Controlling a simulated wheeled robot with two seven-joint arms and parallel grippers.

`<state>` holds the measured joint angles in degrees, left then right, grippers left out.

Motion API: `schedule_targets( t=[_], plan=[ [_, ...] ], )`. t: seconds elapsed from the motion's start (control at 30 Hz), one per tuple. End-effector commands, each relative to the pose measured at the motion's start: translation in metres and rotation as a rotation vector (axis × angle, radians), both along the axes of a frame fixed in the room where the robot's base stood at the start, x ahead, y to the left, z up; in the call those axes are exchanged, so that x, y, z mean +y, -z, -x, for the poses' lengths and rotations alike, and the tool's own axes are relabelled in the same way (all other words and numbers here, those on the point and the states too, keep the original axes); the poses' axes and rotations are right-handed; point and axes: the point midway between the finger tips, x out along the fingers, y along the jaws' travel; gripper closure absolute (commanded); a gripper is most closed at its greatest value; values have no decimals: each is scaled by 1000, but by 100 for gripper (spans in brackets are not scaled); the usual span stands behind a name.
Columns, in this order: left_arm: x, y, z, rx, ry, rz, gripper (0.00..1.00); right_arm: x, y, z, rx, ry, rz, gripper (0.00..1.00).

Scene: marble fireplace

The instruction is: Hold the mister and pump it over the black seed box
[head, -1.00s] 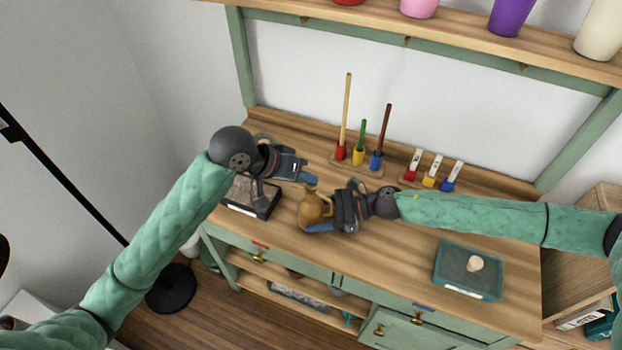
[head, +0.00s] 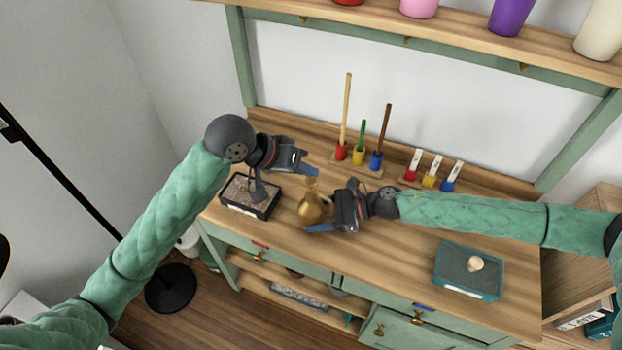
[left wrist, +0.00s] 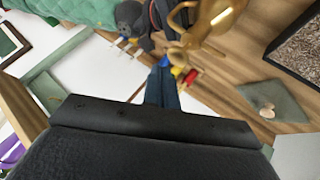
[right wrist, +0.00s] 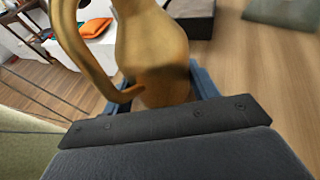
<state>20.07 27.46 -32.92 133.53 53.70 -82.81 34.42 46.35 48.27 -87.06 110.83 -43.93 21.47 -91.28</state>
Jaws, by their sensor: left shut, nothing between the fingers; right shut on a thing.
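The brass mister (head: 311,208) is upright in my right gripper (head: 322,212), which is shut on its body. In the right wrist view the mister (right wrist: 152,50) stands between the blue fingers, its curved handle to the left. It also shows at the top of the left wrist view (left wrist: 208,22). My left gripper (head: 310,170) is shut and empty, above and behind the mister's top, apart from it. The black seed box (head: 268,213), with brown soil inside, is on the bench left of the mister. In the left wrist view the box (left wrist: 272,55) is at the upper right.
A teal tray (head: 452,280) with a pale round object (head: 475,263) is at the right of the wooden bench. Dibbers in coloured bases (head: 357,158) and several coloured tags (head: 432,176) stand along the back. The bench front centre is clear.

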Motion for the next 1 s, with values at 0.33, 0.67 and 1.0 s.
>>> schedule_targets(
  t=[0.33, 0.67, 1.0],
  plan=[
    [0, -3, 0, -1, 0, 0, 100, 0, 0, 0, 0, 0, 0, 53],
    [0, -27, 0, -2, 1, 1, 100, 0, 0, 0, 0, 0, 0, 53],
    [0, -50, 0, 0, 1, 1, 100, 0, 0, 0, 0, 0, 0, 53]
  ],
)
